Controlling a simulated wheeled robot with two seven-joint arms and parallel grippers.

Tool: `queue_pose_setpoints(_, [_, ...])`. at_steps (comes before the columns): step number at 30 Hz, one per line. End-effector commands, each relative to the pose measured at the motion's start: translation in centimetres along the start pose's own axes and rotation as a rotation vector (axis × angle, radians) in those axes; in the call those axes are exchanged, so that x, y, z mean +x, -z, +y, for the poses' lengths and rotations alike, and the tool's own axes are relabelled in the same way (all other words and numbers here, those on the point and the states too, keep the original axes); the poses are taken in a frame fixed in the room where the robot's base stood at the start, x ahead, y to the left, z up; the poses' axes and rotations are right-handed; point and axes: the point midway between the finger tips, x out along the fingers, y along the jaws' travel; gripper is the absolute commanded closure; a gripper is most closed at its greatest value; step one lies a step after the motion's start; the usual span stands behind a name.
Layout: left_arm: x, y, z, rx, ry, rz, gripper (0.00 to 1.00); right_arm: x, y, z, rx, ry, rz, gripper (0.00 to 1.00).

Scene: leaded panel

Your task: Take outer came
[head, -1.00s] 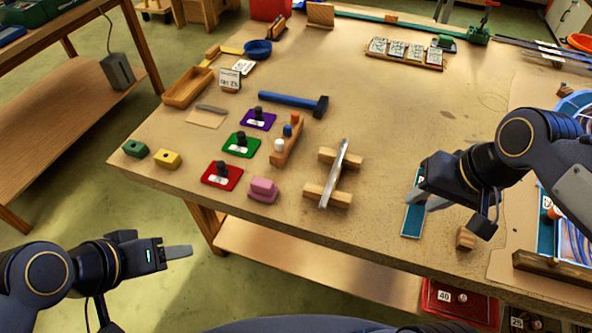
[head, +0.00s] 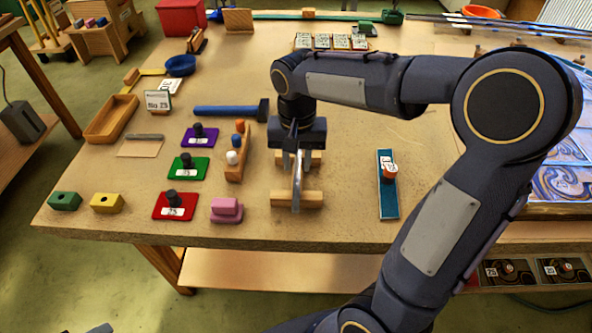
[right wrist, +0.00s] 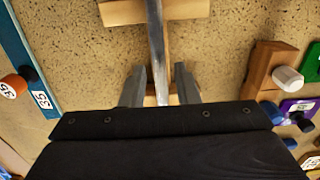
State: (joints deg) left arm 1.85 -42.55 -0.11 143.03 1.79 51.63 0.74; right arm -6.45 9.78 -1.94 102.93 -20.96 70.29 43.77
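The came, a thin grey metal strip (head: 297,190), lies across two pale wooden blocks (head: 312,199) in the middle of the table. It also shows in the right wrist view (right wrist: 156,35), running down between the fingers. My right gripper (head: 296,168) is over the came and points down. In the right wrist view my right gripper (right wrist: 158,84) is open, one finger on each side of the came, with gaps visible. The arm hides part of the came's far end in the head view. Only a tip of my left gripper (head: 100,328) shows at the bottom left edge.
A blue hammer (head: 232,111) and a wooden rack of pegs (head: 236,160) stand left of the came. A teal strip (head: 387,205) with an orange-topped knob lies to the right. A pink block (head: 226,209) is near the front edge. The leaded panel (head: 562,185) is far right.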

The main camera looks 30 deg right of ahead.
Motion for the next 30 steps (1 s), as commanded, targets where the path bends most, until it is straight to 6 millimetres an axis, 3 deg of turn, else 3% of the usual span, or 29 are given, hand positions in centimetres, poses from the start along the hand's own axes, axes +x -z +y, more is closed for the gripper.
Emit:
queue_pose_setpoints(3, [0.06,-0.03,-0.03,0.0,0.0,0.0,0.47,0.94,-0.03,0.02,-0.001,-0.001,-0.001,0.72])
queue_pose_setpoints(10, [0.05,-0.03,-0.03,0.0,0.0,0.0,0.47,1.0,0.0,0.0,-0.001,0.001,0.001,0.72])
queue_pose_setpoints(17, [0.05,-0.02,-0.03,0.0,0.0,0.0,0.47,0.97,0.0,0.01,-0.001,0.001,0.001,1.0])
queue_pose_setpoints(30, [-0.03,0.01,0.01,0.0,0.0,0.0,0.47,0.26,0.04,-0.03,-0.001,0.002,0.002,1.0])
